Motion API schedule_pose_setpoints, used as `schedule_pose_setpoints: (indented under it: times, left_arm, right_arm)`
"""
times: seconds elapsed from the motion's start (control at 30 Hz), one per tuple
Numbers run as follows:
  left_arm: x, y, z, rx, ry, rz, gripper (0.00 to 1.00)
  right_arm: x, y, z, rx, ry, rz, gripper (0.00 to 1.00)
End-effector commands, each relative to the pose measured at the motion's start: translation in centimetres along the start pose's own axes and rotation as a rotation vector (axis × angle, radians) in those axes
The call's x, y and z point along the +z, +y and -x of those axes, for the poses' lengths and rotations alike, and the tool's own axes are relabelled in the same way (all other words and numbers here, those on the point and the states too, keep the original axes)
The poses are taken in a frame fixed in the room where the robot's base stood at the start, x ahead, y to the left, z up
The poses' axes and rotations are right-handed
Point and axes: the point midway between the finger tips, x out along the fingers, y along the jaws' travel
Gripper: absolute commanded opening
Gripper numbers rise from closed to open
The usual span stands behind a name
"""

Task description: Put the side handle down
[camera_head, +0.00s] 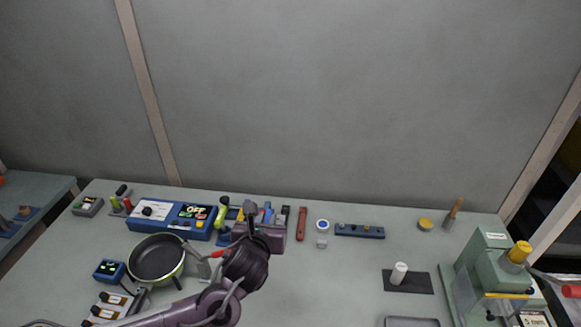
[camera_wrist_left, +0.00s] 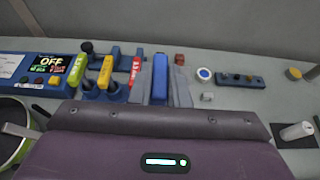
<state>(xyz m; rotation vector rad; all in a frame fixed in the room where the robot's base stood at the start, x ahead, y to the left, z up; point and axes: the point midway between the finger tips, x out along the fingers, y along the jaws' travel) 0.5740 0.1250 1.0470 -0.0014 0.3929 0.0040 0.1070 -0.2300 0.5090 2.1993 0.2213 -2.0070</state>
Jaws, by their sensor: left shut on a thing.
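My left gripper (camera_head: 265,216) is over the back middle of the bench. In the left wrist view its two grey fingers (camera_wrist_left: 161,75) are shut on a narrow blue piece, which I take to be the side handle (camera_wrist_left: 160,78). Its lower end is hidden by my purple wrist, and I cannot tell whether it touches the bench. A dark pan (camera_head: 155,260) with a green rim sits at the left of the bench; its edge also shows in the left wrist view (camera_wrist_left: 14,145). My right gripper is not in view.
A blue control box (camera_head: 172,219) reading OFF stands behind the pan. Blue stands with yellow and red clamps (camera_wrist_left: 105,75) are left of the fingers. A blue strip (camera_head: 360,231) lies to the right. A green press (camera_head: 490,275) stands far right.

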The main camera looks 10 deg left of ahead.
Motion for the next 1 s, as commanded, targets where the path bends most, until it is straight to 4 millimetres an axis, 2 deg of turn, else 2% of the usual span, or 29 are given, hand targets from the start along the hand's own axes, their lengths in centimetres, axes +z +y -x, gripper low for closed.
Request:
schedule_pose_setpoints:
  times: [0.17, 0.27, 0.37, 0.5, 0.6, 0.83, 1.0]
  left_arm:
    - [1.4, -1.1, 0.4, -0.021, -0.003, -0.004, 0.00]
    - [3.8, -2.2, 1.3, -0.051, -0.007, -0.014, 0.00]
    - [6.6, -2.3, 2.7, -0.074, -0.007, -0.028, 0.00]
    - [9.1, -1.1, 4.4, -0.081, -0.002, -0.031, 0.00]
    - [10.2, 0.1, 5.4, -0.077, -0.001, -0.028, 0.00]
    - [11.8, 3.2, 7.4, -0.050, 0.000, -0.013, 0.00]
    - [12.2, 5.3, 8.5, -0.023, 0.000, -0.005, 0.00]
  right_arm:
    - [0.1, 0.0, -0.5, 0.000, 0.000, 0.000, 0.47]
    - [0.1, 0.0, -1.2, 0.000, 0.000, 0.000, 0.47]
    - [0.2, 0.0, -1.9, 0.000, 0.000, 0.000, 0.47]
    - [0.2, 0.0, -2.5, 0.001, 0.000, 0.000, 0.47]
    - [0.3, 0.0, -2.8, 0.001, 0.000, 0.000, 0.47]
    - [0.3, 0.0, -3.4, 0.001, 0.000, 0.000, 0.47]
    - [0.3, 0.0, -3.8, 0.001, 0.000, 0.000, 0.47]
